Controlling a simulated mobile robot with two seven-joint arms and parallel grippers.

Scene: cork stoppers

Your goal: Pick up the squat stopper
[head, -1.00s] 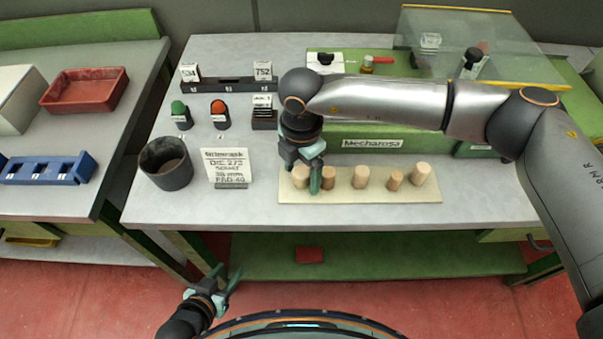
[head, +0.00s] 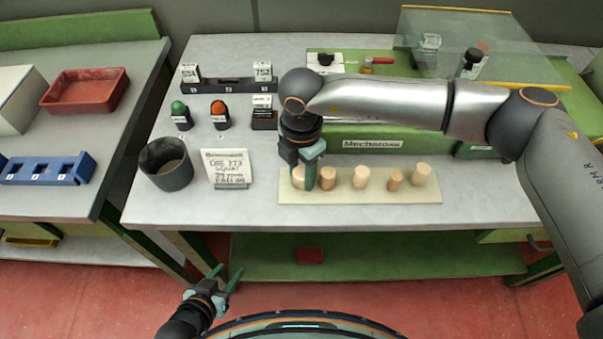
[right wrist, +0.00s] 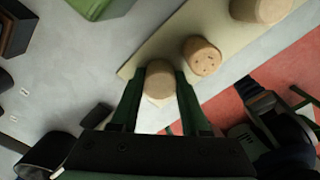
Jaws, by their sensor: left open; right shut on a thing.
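Several cork stoppers stand in a row on a pale board (head: 420,196) on the bench. My right gripper (head: 303,185) is at the left end of the row, pointing down. It is shut on the leftmost stopper (head: 297,180), partly hidden by the fingers in the head view. In the right wrist view this stopper (right wrist: 160,78) sits between the two fingers, and I cannot tell whether it is clear of the board. The stopper beside it (head: 328,173) stands close to the right finger. My left gripper (head: 226,284) is open and empty, low in front of the bench.
A dark cup (head: 170,172) and a lettered card (head: 228,168) stand left of the board. Green and orange-topped pieces (head: 219,118) are behind. A green machine (head: 375,140) with a clear cover stands behind the row. Bare bench lies in front of the board.

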